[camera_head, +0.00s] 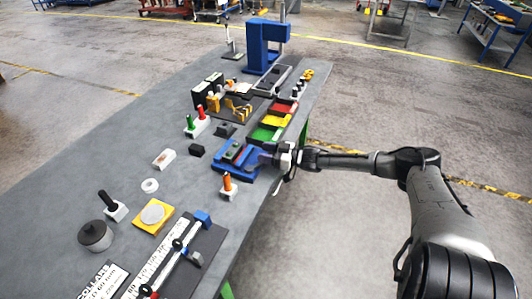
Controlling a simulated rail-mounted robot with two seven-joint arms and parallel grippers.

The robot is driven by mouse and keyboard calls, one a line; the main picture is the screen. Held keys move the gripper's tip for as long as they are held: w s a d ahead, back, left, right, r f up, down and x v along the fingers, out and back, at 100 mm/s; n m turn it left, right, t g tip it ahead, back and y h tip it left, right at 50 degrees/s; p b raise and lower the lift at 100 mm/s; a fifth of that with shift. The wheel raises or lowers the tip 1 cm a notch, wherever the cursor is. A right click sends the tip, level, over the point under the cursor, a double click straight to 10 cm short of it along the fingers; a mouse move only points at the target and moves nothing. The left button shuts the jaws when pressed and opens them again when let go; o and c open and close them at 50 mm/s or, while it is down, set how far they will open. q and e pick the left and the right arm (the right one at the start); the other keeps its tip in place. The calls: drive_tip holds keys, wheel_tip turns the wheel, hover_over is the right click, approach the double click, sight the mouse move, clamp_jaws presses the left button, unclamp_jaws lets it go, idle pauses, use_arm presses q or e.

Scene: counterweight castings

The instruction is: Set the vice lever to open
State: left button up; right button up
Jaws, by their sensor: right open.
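My right gripper (270,157) reaches in from the right at the vice's right end, open. Its fingers are small and overlap the vice, so I cannot tell whether they touch it or a lever there. My left gripper is not in view.
Red, yellow and green bins (265,134) stand just behind the vice. A blue press (262,48) stands at the back. A long rail fixture (180,245) lies in front.

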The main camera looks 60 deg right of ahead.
drive_tip(key=shift+s+d+r+p, duration=0.15)
drive_tip(key=shift+s+p, duration=0.15)
drive_tip(key=shift+s, duration=0.2)
drive_tip(key=p+v, duration=0.5)
drive_tip(key=v, duration=0.8)
drive_tip(key=shift+w, duration=0.15)
